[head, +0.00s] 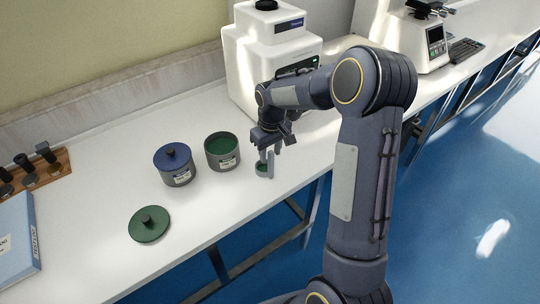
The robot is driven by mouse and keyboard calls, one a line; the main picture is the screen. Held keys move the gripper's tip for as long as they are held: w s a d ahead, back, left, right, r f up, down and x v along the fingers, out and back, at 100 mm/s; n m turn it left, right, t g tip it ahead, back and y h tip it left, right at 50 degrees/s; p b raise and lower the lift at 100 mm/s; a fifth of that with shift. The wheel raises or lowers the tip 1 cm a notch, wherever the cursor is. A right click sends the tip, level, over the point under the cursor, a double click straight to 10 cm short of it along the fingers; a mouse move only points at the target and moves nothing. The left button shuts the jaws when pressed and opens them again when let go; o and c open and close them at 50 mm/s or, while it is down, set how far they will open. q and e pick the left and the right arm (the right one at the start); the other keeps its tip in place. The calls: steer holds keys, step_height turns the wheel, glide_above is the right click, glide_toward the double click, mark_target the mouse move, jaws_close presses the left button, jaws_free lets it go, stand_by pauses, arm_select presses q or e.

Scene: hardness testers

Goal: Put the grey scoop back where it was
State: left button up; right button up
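The grey scoop (263,171) is a small cup with an upright handle, and green shows inside it. It is at or just above the white table, right of the open green-filled jar (222,151). My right gripper (270,151) points down over the scoop, with its fingers around the top of the handle. It appears shut on the handle, though the fingertips are small in view. I cannot tell whether the scoop's base touches the table. My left gripper is not in view.
A blue-lidded jar (175,165) stands left of the open jar. A green lid (149,224) lies in front. A white tester (270,55) stands behind my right gripper. A wooden rack (48,179) and a blue box (18,241) are at left. The table front between lid and scoop is clear.

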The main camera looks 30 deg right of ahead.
steer(key=r, duration=0.9)
steer(key=shift+s+r, duration=0.2)
steer(key=shift+r, duration=0.05)
steer(key=shift+s+r, duration=0.15)
steer(key=shift+r, duration=0.15)
steer(key=s+a+r+m+t+y, duration=0.1)
steer(key=s+a+r, duration=0.15)
steer(key=s, duration=0.35)
steer(key=s+a+r+t+y, duration=0.1)
steer(key=s+a+r, duration=0.15)
steer(key=s, duration=0.35)
steer(key=s+a+f+m+t+y, duration=0.1)
steer(key=s+a, duration=0.2)
steer(key=s, duration=0.4)
steer(key=s+a+f+t, duration=0.2)
steer(key=s+a, duration=0.2)
steer(key=s, duration=0.2)
steer(key=shift+s+m+y, duration=0.35)
steer(key=shift+m+y, duration=0.05)
